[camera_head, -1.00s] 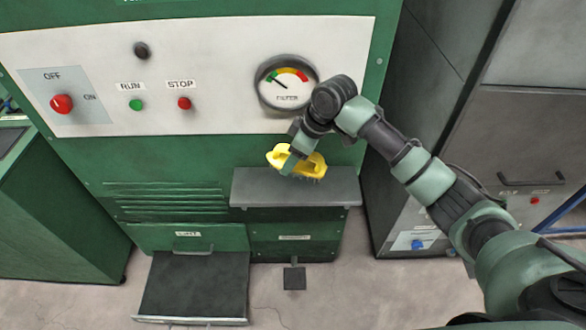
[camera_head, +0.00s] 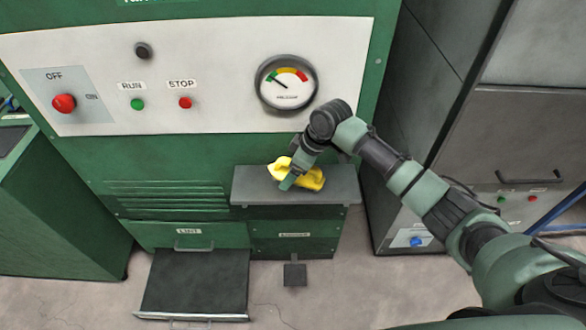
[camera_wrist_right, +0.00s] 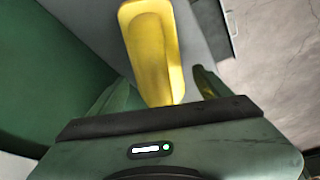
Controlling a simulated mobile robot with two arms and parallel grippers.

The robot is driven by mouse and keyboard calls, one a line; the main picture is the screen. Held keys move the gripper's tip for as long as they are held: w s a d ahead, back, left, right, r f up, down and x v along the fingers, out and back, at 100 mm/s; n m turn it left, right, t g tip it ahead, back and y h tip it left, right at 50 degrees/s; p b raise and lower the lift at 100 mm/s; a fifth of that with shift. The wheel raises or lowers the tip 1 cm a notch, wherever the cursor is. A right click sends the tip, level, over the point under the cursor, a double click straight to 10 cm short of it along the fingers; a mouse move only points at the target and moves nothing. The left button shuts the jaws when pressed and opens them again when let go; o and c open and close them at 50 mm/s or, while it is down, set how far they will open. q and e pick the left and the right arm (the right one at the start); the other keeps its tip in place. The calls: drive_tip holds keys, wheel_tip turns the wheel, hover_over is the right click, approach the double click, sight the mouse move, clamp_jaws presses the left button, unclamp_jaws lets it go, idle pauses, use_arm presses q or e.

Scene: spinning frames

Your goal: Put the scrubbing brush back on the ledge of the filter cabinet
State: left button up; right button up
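The yellow scrubbing brush (camera_head: 308,178) lies on the grey ledge (camera_head: 255,187) of the green filter cabinet (camera_head: 160,160), right of the ledge's left end. Its bristles are hidden underneath. My right gripper (camera_head: 289,183) is down at the brush from above. In the right wrist view the brush (camera_wrist_right: 152,50) lies between the two fingers (camera_wrist_right: 161,85), with narrow gaps showing on both sides, so the gripper looks open around it. My left gripper is not in view.
A round gauge (camera_head: 286,83) and a panel with a red knob (camera_head: 63,103) are above the ledge. A drawer-like tray (camera_head: 195,283) sticks out low in front. A grey cabinet (camera_head: 530,130) stands to the right. The ledge's right part is clear.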

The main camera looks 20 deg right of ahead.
drive_tip(key=v, duration=1.2)
drive_tip(key=shift+r, duration=0.2)
drive_tip(key=shift+a, duration=0.1)
